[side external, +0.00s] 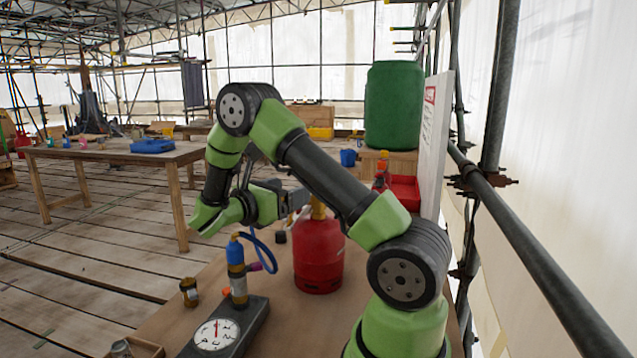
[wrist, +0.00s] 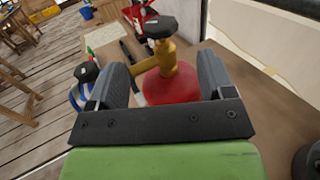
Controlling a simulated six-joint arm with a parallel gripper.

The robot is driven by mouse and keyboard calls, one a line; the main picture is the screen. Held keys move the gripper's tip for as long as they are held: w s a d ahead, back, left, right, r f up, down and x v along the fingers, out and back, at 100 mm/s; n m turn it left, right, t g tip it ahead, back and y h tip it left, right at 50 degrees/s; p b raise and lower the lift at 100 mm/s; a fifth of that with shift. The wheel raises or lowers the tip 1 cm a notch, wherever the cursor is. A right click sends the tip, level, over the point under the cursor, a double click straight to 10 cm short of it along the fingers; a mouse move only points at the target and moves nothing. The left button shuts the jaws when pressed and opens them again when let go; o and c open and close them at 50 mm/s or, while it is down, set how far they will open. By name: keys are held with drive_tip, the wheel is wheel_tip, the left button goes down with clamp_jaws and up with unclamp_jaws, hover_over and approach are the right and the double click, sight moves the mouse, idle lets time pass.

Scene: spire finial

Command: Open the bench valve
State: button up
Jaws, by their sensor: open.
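A brass valve (wrist: 163,62) with a black knob (wrist: 160,27) stands on top of a red gas bottle (wrist: 172,88) in the wrist view. In the side view the red bottle (side external: 318,255) stands upright on the bench, and the brass valve (side external: 318,208) is partly hidden behind my arm. My gripper (wrist: 163,75) is open, with one finger on each side of the brass valve in the wrist view. I cannot tell whether either finger touches it. In the side view my gripper (side external: 297,203) is mostly hidden at the bottle's top.
A blue and gold cylinder (side external: 236,270) with a blue hose stands on a dark base with a white dial (side external: 216,334), left of the bottle. A small brown jar (side external: 189,292) stands nearby. A red bin (side external: 402,192) and green barrel (side external: 394,105) are behind. A blue-white striped object (wrist: 84,96) is beside the left finger.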

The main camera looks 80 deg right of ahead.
drive_tip(key=x, duration=0.9)
drive_tip(key=shift+s+d+f, duration=0.1)
drive_tip(key=shift+s+d, duration=0.1)
drive_tip(key=shift+d, duration=0.15)
drive_tip(key=c, duration=0.9)
drive_tip(key=shift+n+t+h, duration=0.6)
drive_tip(key=shift+n+t, duration=0.7)
drive_tip(key=shift+t, duration=0.6)
drive_tip(key=o, duration=0.9)
